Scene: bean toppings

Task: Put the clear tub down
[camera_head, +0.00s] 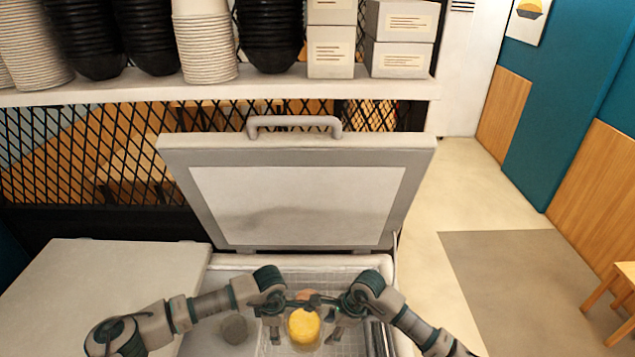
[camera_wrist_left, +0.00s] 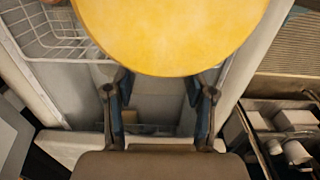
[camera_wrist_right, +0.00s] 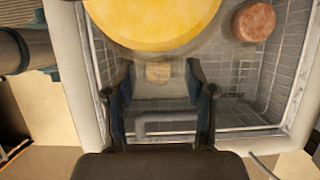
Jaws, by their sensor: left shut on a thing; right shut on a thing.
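The clear tub shows mainly as a round yellow mass (camera_head: 304,327), at the bottom centre of the head view. The same yellow disc fills the top of the left wrist view (camera_wrist_left: 170,30) and the right wrist view (camera_wrist_right: 155,20). The tub's clear walls are hard to make out. My left gripper (camera_head: 273,335) is shut on its left side and my right gripper (camera_head: 335,335) on its right side. The tub is held between them over the open chest (camera_head: 225,262). I cannot tell whether its base touches anything.
The chest's lid (camera_head: 295,200) stands open behind. A brown-pink round item (camera_wrist_right: 254,20) lies inside the chest. A white wire basket (camera_wrist_left: 50,35) shows in the left wrist view. A grey round piece (camera_head: 235,328) is left of the tub. A shelf (camera_head: 130,92) carries stacked bowls and boxes.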

